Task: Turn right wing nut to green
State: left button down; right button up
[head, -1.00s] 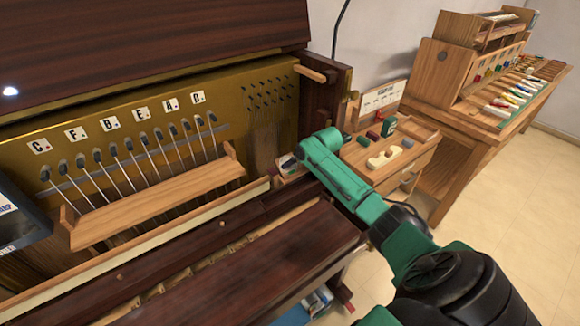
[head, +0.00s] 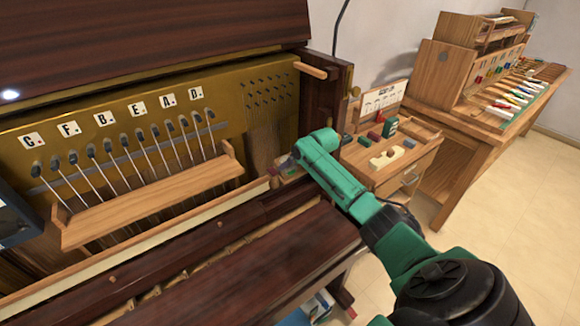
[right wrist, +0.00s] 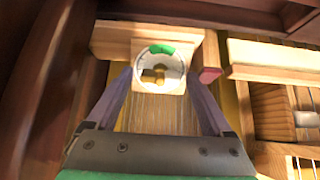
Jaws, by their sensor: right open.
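In the right wrist view, a brass wing nut (right wrist: 155,75) sits in the middle of a round white dial (right wrist: 143,62) with a green segment (right wrist: 162,49) at its top edge. The dial is on a pale wooden block. My right gripper (right wrist: 160,82) is open, its two purple-grey fingers on either side of the dial's lower half. I cannot tell how near the fingertips are to the nut in depth. In the head view my right gripper (head: 288,163) is at the piano's right end; the wing nut cannot be made out there. My left gripper is out of view.
A red-ended wooden piece (right wrist: 209,60) stands close to the right finger. A wooden rail (right wrist: 270,60) lies further right. In the head view, a small bench (head: 410,165) with coloured blocks stands right of the piano, and a longer workbench (head: 450,120) is behind it.

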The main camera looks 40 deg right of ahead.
jog(key=shift+w+f+b, duration=0.3)
jog(key=shift+f+b, duration=0.2)
jog(key=shift+b, duration=0.1)
jog(key=shift+r, duration=0.2)
jog(key=shift+s+r+p, duration=0.1)
jog(key=shift+r+p, duration=0.05)
jog(key=shift+p, duration=0.4)
jog(key=shift+s+r+p, duration=0.25)
jog(key=shift+p, duration=0.45)
